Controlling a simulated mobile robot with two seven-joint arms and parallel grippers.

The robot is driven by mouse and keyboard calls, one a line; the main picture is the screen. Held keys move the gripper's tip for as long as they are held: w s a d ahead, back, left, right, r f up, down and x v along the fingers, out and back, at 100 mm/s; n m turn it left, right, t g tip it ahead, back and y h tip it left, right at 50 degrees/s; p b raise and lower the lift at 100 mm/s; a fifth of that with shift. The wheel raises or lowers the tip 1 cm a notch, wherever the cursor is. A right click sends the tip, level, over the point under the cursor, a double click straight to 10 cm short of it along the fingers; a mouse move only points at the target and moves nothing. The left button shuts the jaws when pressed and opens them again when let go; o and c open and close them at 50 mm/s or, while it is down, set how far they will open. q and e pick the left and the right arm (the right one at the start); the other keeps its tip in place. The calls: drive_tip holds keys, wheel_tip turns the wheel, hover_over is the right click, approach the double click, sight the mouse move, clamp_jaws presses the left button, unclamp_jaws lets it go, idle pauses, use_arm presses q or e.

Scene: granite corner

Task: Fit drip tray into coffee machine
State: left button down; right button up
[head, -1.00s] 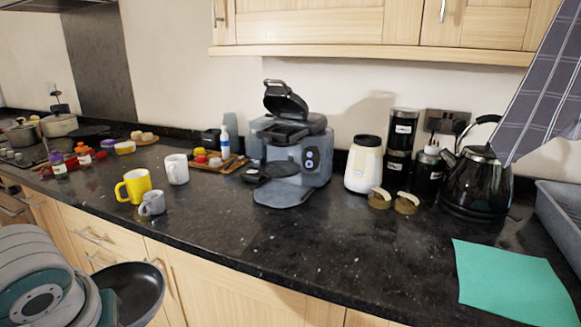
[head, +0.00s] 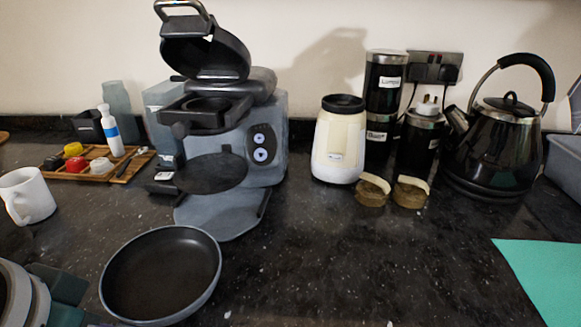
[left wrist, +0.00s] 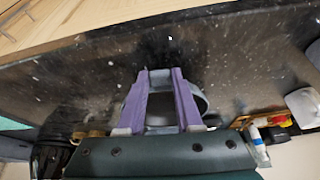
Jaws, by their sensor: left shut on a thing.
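The drip tray (head: 160,275) is a round, shallow, dark dish with a grey rim. My right gripper is not in view.
A white mug (head: 28,195) and a wooden tray (head: 135,165) of small items stand left. A cream jar (head: 340,140), two small brown pots (head: 372,192), black canisters (head: 385,80) and a black kettle (head: 505,145) stand right. A green sheet (head: 545,275) lies front right; the middle counter is clear.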

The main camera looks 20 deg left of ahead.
sight(185, 232)
use_arm(q)
drive_tip(key=w, duration=0.4)
drive_tip(key=w+a, duration=0.1)
drive_tip(key=w, duration=0.3)
drive_tip(key=w+a, duration=0.1)
drive_tip(key=w, duration=0.4)
drive_tip(key=shift+b, duration=0.3)
drive_tip(key=w, duration=0.3)
drive_tip(key=shift+w+a+f+b, duration=0.35)
drive_tip(key=shift+w+a, duration=0.05)
drive_tip(key=shift+s+f, duration=0.1)
drive_tip(key=shift+f, duration=0.3)
drive_tip(key=shift+f, duration=0.1)
